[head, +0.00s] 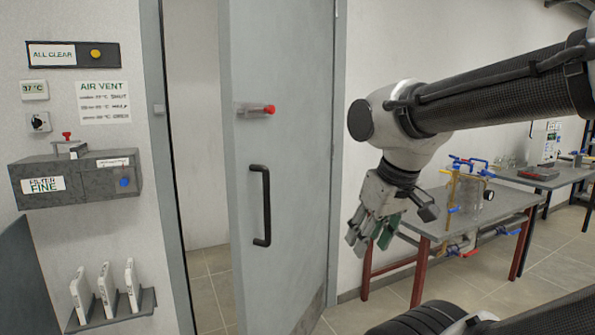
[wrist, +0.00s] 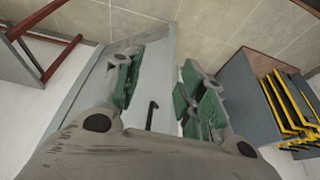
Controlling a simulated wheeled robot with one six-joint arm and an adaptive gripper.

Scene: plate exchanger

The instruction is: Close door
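The grey door (head: 285,185) stands ajar in its frame, with an open gap on its left through which a pale wall and tiled floor show. A black vertical handle (head: 261,205) is on the door's face, and a red-tipped bolt (head: 268,110) sits above it. My gripper (head: 368,238) hangs in front of and to the right of the door, apart from the handle. In the wrist view, my gripper's green-padded fingers (wrist: 160,90) are spread and empty. The door (wrist: 152,75) and its handle (wrist: 152,115) show between and beyond them.
A grey workbench (head: 470,215) with red legs and coloured piping stands at right. A filter box (head: 75,178) and a plate rack (head: 112,312) are on the left wall. A cabinet with yellow bars (wrist: 285,105) shows in the wrist view.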

